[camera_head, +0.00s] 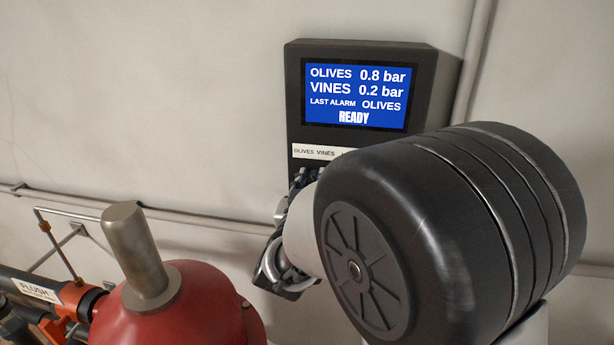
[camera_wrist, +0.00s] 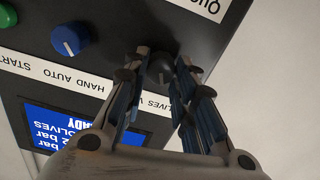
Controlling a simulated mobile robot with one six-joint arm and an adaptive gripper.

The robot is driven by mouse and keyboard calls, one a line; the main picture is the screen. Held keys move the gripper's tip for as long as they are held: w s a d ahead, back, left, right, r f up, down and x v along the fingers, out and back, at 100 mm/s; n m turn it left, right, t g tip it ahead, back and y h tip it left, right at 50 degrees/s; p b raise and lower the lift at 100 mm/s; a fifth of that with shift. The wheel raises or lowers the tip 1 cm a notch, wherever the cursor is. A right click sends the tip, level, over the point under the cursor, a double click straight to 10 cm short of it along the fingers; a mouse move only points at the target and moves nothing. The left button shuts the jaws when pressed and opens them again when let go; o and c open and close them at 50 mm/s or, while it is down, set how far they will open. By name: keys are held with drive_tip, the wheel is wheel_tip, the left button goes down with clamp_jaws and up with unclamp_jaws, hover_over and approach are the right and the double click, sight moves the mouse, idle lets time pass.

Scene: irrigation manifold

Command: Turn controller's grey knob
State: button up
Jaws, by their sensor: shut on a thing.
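The controller (camera_head: 294,95) is a dark box on the wall with a lit blue screen (camera_head: 355,95). The screen reads OLIVES 0.8 bar, VINES 0.2 bar, LAST ALARM OLIVES, READY. In the wrist view, which shows the panel upside down, the dark grey knob (camera_wrist: 160,70) sits by the OLIVES VINES label. My gripper (camera_wrist: 163,60) has one finger on each side of this knob and is shut on it. In the head view my own arm hides the knob and the panel's lower part.
A blue knob (camera_wrist: 69,39) by the HAND AUTO label and a green button (camera_wrist: 6,15) are on the same panel. A red rounded body (camera_head: 190,305) with a metal stem (camera_head: 138,248) stands at lower left, near a FLUSH-labelled pipe (camera_head: 40,290). Conduit (camera_head: 200,222) runs along the wall.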

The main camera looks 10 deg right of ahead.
drive_tip(key=shift+n+p, duration=0.35)
drive_tip(key=shift+n, duration=0.65)
drive_tip(key=o, duration=1.1)
drive_tip(key=shift+c, duration=0.2)
drive_tip(key=shift+s+a, duration=0.1)
drive_tip(key=v, duration=1.1)
drive_tip(key=shift+s, duration=0.4)
drive_tip(key=shift+w+a+f, duration=0.1)
drive_tip(key=shift+a, duration=0.05)
